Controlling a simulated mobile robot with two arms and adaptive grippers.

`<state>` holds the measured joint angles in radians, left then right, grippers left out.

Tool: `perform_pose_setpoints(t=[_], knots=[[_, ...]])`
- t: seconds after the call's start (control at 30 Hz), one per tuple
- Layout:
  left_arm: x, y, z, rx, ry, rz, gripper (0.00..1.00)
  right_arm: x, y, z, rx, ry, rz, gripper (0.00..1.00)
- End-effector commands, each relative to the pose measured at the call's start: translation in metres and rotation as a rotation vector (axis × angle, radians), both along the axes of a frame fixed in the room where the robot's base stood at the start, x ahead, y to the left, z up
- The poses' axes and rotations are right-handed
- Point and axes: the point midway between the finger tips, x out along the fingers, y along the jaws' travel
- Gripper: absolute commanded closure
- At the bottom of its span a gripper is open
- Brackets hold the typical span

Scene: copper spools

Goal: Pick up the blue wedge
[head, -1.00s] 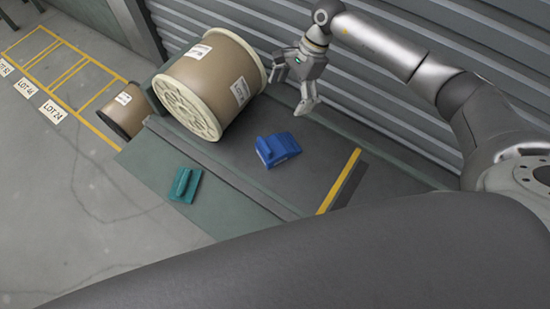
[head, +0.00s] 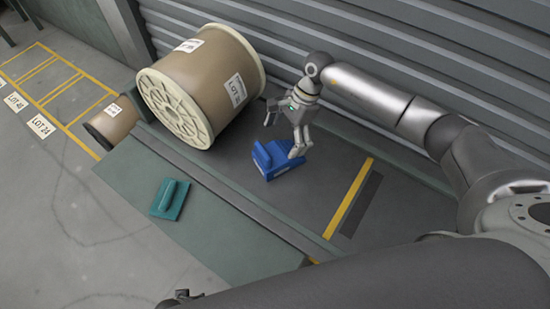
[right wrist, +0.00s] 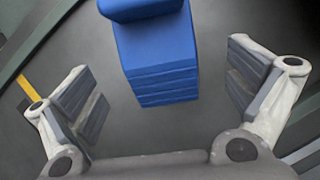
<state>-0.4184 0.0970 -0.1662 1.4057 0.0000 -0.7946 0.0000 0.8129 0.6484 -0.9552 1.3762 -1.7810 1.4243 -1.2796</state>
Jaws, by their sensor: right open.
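The blue wedge (head: 278,158) lies on the dark platform in front of the big spool, with a raised handle block on one end and a ribbed slope. My right gripper (head: 284,138) is open above and behind the wedge in the head view and hides part of it. In the right wrist view the wedge (right wrist: 158,60) is between the two open fingers (right wrist: 162,95), with clear gaps on both sides. Its ribbed end points toward the gripper, and its handle end is cut off by the top edge.
A large cable spool (head: 200,85) lies on its side left of the wedge. A teal wedge (head: 170,199) lies on the lower green ledge (head: 130,170). A smaller spool (head: 110,121) stands at the left. A corrugated wall (head: 420,60) rises behind. A yellow stripe (head: 348,197) crosses the platform.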

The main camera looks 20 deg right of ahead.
Motion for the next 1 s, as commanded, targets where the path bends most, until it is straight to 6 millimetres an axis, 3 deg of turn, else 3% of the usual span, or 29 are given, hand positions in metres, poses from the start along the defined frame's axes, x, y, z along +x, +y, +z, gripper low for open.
perform_pose_setpoints(t=[0.5,0.77,1.0], knots=[[-0.003,0.001,-0.003,0.002,0.008,0.0,0.58,-0.01,0.028,-0.055,0.002,0.001,0.0,0.0],[0.003,0.0,0.003,0.0,-0.006,0.0,0.58,-0.01,0.03,-0.06,-0.001,-0.001,0.0,0.0],[0.003,0.0,0.003,0.0,-0.004,0.0,0.58,-0.01,0.029,-0.06,0.0,-0.001,0.0,0.28]])
